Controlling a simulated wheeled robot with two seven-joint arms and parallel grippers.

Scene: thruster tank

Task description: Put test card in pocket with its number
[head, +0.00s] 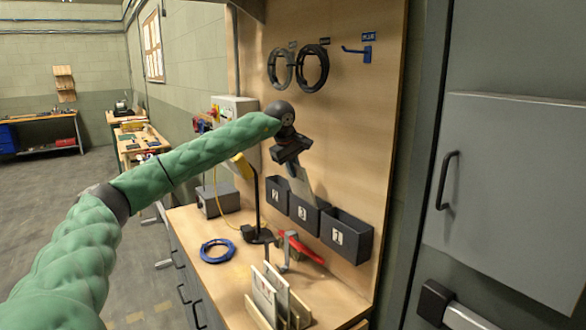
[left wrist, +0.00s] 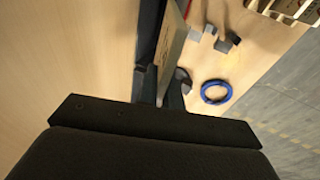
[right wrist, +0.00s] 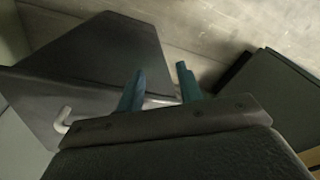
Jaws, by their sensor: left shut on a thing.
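My left gripper (head: 290,158) is shut on a pale test card (head: 302,186), which hangs down tilted from it. The card also shows edge-on in the left wrist view (left wrist: 172,42); no number on it can be read. Three dark pockets hang on the wooden panel: left (head: 277,195), middle (head: 304,214) and right (head: 346,236). Each has a white number label, apparently 2, 3 and 1. The card's lower end is at the middle pocket's rim; I cannot tell whether it is inside. My right gripper (right wrist: 160,88) is open and empty, away from the bench.
On the bench stand a rack with cards (head: 268,298), a red-handled clamp (head: 302,247), a blue cable coil (head: 217,251) and a dark stand (head: 257,234). Black cable coils (head: 313,69) and a blue hook (head: 359,52) hang above. A grey cabinet (head: 512,190) is at right.

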